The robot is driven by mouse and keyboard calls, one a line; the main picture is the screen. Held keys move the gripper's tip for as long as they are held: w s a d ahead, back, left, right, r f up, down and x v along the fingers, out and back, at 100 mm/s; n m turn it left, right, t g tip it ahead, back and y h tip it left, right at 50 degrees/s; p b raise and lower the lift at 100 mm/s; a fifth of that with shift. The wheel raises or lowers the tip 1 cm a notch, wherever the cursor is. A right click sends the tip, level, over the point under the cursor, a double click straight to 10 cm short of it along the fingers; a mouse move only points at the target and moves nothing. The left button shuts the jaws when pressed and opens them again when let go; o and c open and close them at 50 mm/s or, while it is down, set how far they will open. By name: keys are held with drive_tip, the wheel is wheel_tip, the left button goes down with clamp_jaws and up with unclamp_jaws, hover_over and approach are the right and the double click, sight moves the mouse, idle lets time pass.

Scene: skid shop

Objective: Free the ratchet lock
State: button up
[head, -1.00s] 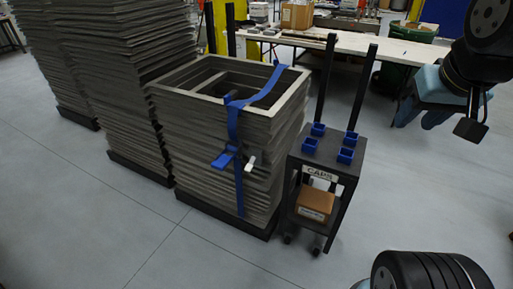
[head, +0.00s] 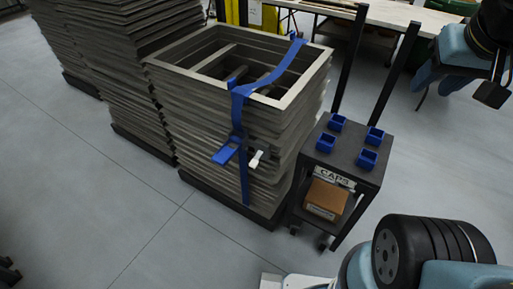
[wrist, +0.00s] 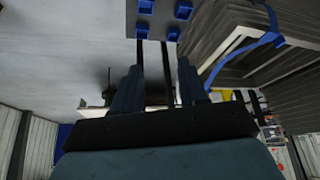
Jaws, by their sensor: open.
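A blue strap (head: 240,108) runs over the top and down the front of a stack of grey frames (head: 195,110). The ratchet (head: 238,147) sits on the strap at the front of the stack. A blue handle (head: 225,153) sticks out to its left and a small white tab (head: 256,159) to its right. My gripper (wrist: 160,82) is open and empty in the wrist view, its two dark fingers apart. It is away from the ratchet. The strap also shows at the upper right of the wrist view (wrist: 245,47), but I cannot make out the ratchet there.
A black cart (head: 345,160) labelled CAPS stands just right of the stack, with blue cups (head: 367,158) on top, a brown box (head: 326,199) below and two tall posts. More stacks (head: 110,70) stand left. A workbench (head: 390,14) is behind.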

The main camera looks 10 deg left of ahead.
drive_tip(key=shift+o, duration=1.2)
drive_tip(key=shift+w+a, duration=0.15)
drive_tip(key=shift+w, duration=0.05)
drive_tip(key=w+a+f+n+g+h, duration=0.1)
drive_tip(key=w+a+f+n+g, duration=0.35)
drive_tip(key=w+f, duration=0.4)
drive_tip(key=n+t+h, duration=0.6)
drive_tip(key=n+t, duration=1)
drive_tip(key=n, duration=1.1)
approach(251, 166)
drive_tip(key=shift+g, duration=0.25)
drive_tip(key=x, duration=1.2)
drive_tip(key=shift+w+d+r, duration=0.1)
drive_tip(key=shift+w+r, duration=0.15)
drive_tip(key=shift+w, duration=0.15)
